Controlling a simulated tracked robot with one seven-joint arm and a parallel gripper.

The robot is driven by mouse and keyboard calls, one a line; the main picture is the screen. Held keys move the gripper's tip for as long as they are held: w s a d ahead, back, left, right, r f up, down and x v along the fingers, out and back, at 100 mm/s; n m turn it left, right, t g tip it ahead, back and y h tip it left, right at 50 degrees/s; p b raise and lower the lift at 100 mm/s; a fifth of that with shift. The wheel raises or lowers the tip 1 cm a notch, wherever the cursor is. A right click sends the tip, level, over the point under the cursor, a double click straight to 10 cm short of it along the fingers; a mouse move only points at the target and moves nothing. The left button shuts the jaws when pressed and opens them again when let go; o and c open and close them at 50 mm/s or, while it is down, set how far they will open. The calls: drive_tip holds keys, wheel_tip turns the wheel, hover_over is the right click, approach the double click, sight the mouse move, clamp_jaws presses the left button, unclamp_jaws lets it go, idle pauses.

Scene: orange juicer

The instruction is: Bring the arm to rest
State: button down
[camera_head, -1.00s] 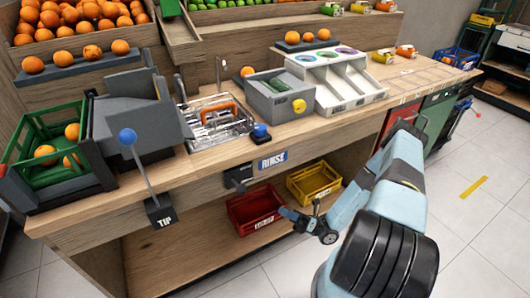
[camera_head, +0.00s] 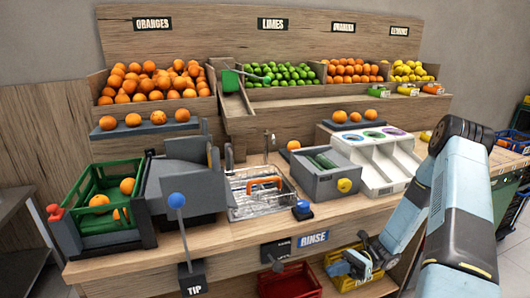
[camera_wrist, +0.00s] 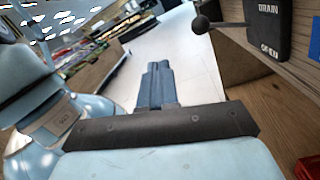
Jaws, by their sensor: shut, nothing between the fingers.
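My gripper (camera_head: 352,264) is low in front of the counter in the head view, in front of the lower shelf's yellow crate. In the wrist view its two blue-grey fingers (camera_wrist: 156,86) lie together with nothing between them. My blue arm comes in from the right and bends down toward the gripper. The gripper appears apart from the counter front.
The wooden counter (camera_head: 240,243) carries a green crate with oranges (camera_head: 95,190), a sink (camera_head: 262,205) and a white tray (camera_head: 385,165). The TIP lever (camera_head: 178,202) and DRAIN lever (camera_wrist: 204,24) stick out in front. A red crate (camera_head: 290,285) and yellow crate (camera_head: 345,282) sit below.

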drive_tip(key=s+r+n+t+h, duration=0.4)
drive_tip(key=s+r+n+h, duration=0.1)
drive_tip(key=r, duration=0.8)
drive_tip(key=s+d+r+n+t+h, duration=0.1)
drive_tip(key=s+r+n+t+h, duration=0.3)
drive_tip(key=r, duration=0.9)
drive_tip(key=s+d+r+n+t+h, duration=0.1)
drive_tip(key=s+r+n+t+h, duration=0.3)
drive_tip(key=r, duration=0.9)
drive_tip(key=s+n+h, duration=0.1)
drive_tip(key=n+h, duration=0.2)
drive_tip(key=h, duration=0.2)
drive_tip(key=shift+s+r+n, duration=0.2)
drive_tip(key=shift+s+n, duration=0.1)
drive_tip(key=shift+n, duration=0.1)
drive_tip(key=c, duration=1.8)
unclamp_jaws()
